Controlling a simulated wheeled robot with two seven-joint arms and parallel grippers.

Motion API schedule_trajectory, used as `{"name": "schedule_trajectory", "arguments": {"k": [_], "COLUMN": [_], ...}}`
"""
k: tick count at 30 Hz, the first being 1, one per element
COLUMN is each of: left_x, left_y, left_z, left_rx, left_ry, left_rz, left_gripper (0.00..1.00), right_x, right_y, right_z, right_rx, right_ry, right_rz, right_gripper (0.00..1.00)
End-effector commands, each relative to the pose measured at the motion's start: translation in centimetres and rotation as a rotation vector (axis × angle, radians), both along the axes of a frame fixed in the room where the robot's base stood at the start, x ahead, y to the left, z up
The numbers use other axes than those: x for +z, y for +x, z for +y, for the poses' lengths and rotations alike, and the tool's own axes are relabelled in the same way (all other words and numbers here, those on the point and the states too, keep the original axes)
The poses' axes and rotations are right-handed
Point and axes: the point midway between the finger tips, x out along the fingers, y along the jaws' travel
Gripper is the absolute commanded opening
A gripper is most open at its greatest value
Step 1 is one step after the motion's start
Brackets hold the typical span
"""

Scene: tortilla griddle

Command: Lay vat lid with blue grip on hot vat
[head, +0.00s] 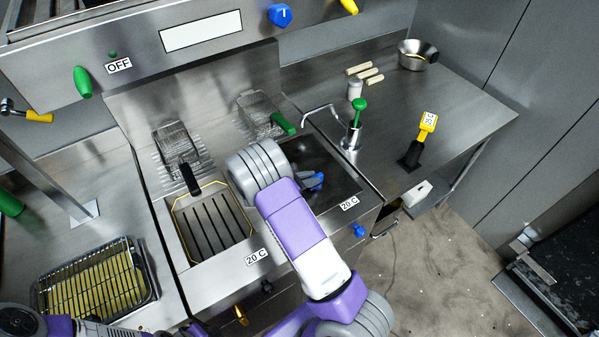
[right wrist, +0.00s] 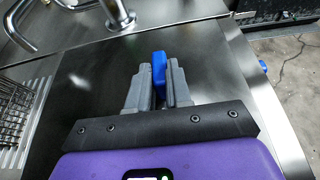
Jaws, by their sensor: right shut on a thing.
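The vat lid (head: 338,171) is a flat dark steel plate at the right-hand vat place, and its plate fills much of the right wrist view (right wrist: 95,75). Its blue grip (head: 318,181) stands between my right fingers. My right gripper (right wrist: 160,82) is shut on this grip. The plate looks level and covers the right-hand vat; I cannot tell whether it rests or is slightly raised. The left-hand vat (head: 212,222) is uncovered, with dark slats and a yellow rim. My left gripper is not in view.
Two wire baskets, one with a black handle (head: 190,180) and one with a green handle (head: 283,123), stand behind the vats. A tray with a rack (head: 95,285) stands left. The right counter is partly clear.

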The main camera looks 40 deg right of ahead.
Motion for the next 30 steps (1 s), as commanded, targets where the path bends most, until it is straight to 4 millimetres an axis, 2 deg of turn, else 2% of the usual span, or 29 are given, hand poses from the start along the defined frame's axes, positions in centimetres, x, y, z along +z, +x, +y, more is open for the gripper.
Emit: {"name": "schedule_trajectory", "arguments": {"k": [3, 9, 17, 23, 30], "left_x": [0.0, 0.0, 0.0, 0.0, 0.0], "left_y": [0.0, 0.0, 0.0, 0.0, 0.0], "left_z": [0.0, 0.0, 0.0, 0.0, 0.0], "left_rx": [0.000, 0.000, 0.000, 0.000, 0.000], "left_ry": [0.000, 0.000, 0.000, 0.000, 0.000], "left_rz": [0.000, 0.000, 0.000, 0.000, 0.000], "left_gripper": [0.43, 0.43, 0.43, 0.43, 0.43], "right_x": [0.0, 0.0, 0.1, -3.1, -3.4], "right_y": [2.4, 4.7, 6.0, 5.9, 5.9], "right_z": [-0.3, -0.6, -0.7, -0.7, -0.7], "right_rx": [-0.002, -0.001, 0.000, -0.001, 0.000], "right_ry": [-0.003, -0.003, -0.003, -0.003, -0.002], "right_rz": [-0.004, -0.002, -0.003, 0.002, -0.003], "right_gripper": [0.00, 0.00, 0.00, 0.00, 0.00]}}
